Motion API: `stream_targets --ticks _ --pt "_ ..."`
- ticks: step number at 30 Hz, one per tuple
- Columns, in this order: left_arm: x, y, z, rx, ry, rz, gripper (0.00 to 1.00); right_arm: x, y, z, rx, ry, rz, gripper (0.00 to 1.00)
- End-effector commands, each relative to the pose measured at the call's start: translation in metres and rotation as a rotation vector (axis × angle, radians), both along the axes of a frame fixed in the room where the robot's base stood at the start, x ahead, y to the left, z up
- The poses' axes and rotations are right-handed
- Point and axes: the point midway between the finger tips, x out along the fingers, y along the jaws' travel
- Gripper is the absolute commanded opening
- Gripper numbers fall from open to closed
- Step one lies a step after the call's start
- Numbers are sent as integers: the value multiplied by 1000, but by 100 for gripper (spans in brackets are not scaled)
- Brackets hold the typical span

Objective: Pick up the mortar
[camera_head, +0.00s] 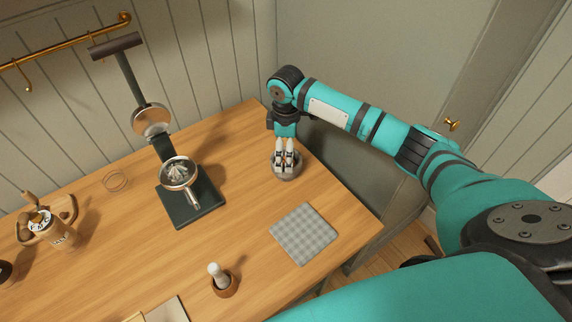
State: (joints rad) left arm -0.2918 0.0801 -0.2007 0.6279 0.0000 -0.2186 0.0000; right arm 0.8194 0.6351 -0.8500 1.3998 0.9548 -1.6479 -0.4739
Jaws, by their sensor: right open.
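A grey, stone-like round bowl, which looks like the mortar (290,174), stands on the wooden table near its right back edge. My right gripper (286,164) points down at it, with its open fingertips at the bowl's rim and partly covering it. I cannot tell whether the fingers touch the bowl or how far they reach inside. A small brown cup (226,286) with a white pestle-like piece (217,273) upright in it stands at the front of the table. My left gripper is not in view.
A dark lever juicer (190,204) stands left of the bowl. A grey checked cloth (304,234) lies in front of it, near the table's right edge. The wooden table (240,210) is bare between the juicer and cloth.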

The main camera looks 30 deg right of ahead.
Motion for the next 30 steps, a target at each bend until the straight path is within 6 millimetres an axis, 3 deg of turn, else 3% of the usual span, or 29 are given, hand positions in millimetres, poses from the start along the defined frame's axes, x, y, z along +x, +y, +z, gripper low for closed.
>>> stream_targets --ticks 9,17,30 --pt "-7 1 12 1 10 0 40 -3 -3 -43 -1 4 1 100" --pt "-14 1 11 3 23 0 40 -3 -3 -47 -2 2 1 100" --pt "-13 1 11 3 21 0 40 -3 -3 -46 -2 2 0 45"
